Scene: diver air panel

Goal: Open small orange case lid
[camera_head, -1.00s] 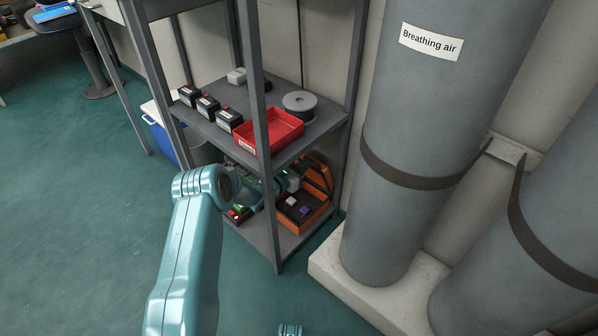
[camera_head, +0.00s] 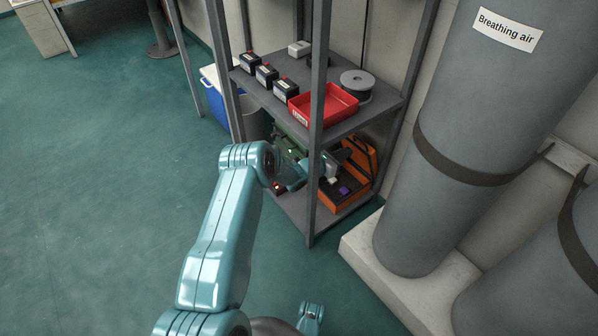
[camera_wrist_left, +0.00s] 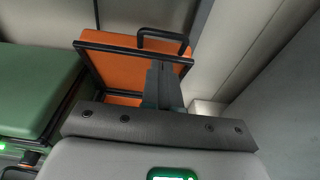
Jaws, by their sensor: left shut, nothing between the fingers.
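The small orange case (camera_head: 340,201) sits on the lower shelf in the head view. Its lid (camera_head: 361,158) stands raised at the back, and a purple item (camera_head: 344,190) shows in the open base. In the left wrist view, the orange lid (camera_wrist_left: 112,68) has a dark frame and a black handle (camera_wrist_left: 165,40). My left gripper (camera_wrist_left: 163,75) is shut and empty, its fingers in front of the lid's right part. I cannot tell whether they touch it. In the head view, a shelf post partly hides my left wrist. My right gripper is not in view.
A green case (camera_wrist_left: 38,88) lies left of the orange lid. The upper shelf (camera_head: 262,97) above holds a red tray (camera_head: 325,104), several dark batteries and a grey spool (camera_head: 357,84). A shelf post (camera_head: 318,130) stands in front. Large grey cylinders (camera_head: 450,130) stand at right.

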